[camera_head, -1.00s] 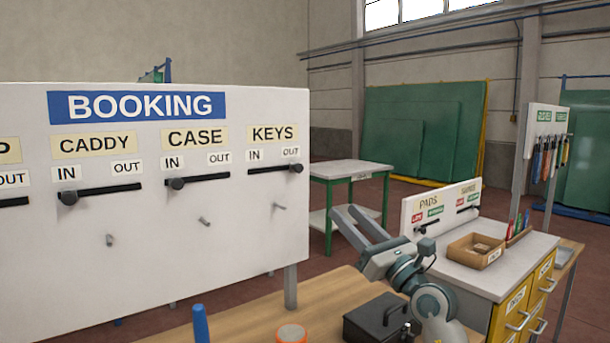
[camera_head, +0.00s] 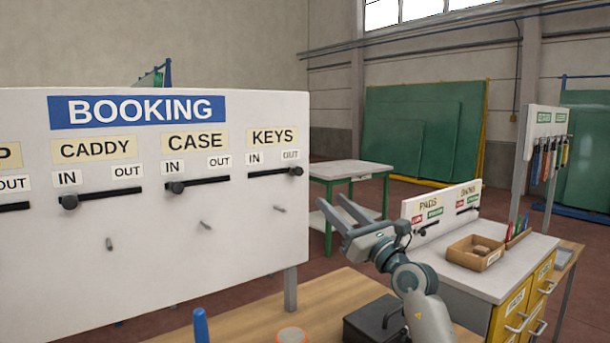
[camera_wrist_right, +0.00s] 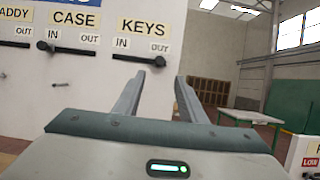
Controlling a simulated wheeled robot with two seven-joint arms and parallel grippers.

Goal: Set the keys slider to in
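The keys slider (camera_head: 296,171) is a dark knob on a black slot under the KEYS label (camera_head: 272,136) of the white booking board (camera_head: 250,235). The knob sits at the right end of the slot, below OUT. In the right wrist view the keys knob (camera_wrist_right: 159,61) shows just beyond my fingertips. My right gripper (camera_head: 330,206) is open and empty, right of the board and lower than the knob, its fingers pointing up and left. In the wrist view my right gripper (camera_wrist_right: 155,80) has its two fingers spread apart. My left gripper is not in view.
The caddy knob (camera_head: 69,202) and case knob (camera_head: 177,187) sit at the left of their slots, with small pegs below. A black box (camera_head: 365,328), an orange-rimmed roll (camera_head: 291,335) and a blue post (camera_head: 201,325) are on the wooden table (camera_head: 240,316) below.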

